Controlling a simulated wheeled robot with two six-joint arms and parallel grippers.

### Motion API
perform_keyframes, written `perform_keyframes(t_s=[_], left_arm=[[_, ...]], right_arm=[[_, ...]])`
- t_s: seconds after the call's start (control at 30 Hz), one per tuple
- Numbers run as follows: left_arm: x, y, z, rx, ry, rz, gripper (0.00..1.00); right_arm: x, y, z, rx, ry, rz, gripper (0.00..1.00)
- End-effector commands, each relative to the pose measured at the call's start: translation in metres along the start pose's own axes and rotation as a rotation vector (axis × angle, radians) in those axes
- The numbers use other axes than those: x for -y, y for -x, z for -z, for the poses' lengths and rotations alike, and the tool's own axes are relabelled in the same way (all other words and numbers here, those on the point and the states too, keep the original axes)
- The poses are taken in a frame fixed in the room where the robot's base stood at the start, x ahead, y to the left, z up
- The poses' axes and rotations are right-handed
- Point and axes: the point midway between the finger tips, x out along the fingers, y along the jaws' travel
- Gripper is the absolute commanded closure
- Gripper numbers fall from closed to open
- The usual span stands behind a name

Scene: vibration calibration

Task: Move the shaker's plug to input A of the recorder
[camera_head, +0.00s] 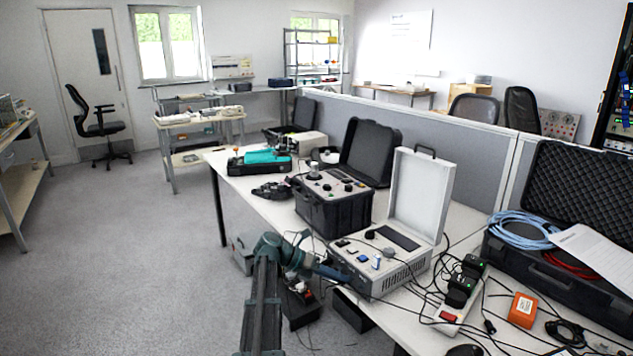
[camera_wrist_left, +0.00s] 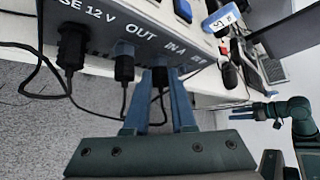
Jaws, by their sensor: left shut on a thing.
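The recorder (camera_head: 392,262) is a light grey case with a raised white lid on the bench. In the left wrist view its side panel (camera_wrist_left: 110,22) reads 12 V, OUT, IN A and IN B. My left gripper (camera_head: 338,272) is at this panel. In the left wrist view its fingers (camera_wrist_left: 160,88) are shut on a black plug (camera_wrist_left: 159,76) just below the IN A label. A cable hangs from the plug; whether it is fully seated is hidden. My right gripper (camera_wrist_left: 262,111) shows at the right of the left wrist view, away from the panel.
Black plugs sit at the 12 V socket (camera_wrist_left: 72,42) and at OUT (camera_wrist_left: 124,68), close beside my fingers. A black case with a knobbed panel (camera_head: 330,187) stands behind the recorder. Loose cables, a power strip (camera_head: 450,314) and an orange box (camera_head: 522,309) lie to the right.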

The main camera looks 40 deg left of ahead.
Motion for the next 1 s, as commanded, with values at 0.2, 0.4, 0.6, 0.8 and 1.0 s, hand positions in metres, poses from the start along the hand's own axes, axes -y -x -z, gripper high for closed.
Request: perform_keyframes(t_s=[0.2, 0.4, 0.6, 0.8, 1.0], left_arm=[[0.002, 0.000, 0.000, -0.001, -0.028, -0.025, 1.00], [0.003, 0.000, 0.000, -0.001, -0.054, -0.048, 1.00], [0.003, 0.000, 0.000, -0.001, -0.080, -0.073, 1.00], [0.004, 0.000, 0.001, -0.002, -0.107, -0.098, 1.00], [0.005, 0.000, 0.001, -0.002, -0.137, -0.126, 1.00]], right_arm=[[-0.001, 0.005, 0.000, 0.000, 0.000, 0.000, 0.50], [-0.001, 0.009, -0.001, 0.000, 0.000, 0.000, 0.50], [-0.001, 0.013, -0.001, 0.000, 0.000, 0.000, 0.50], [-0.002, 0.017, -0.001, 0.000, 0.000, 0.000, 0.50], [-0.002, 0.020, -0.001, 0.000, 0.000, 0.000, 0.50]])
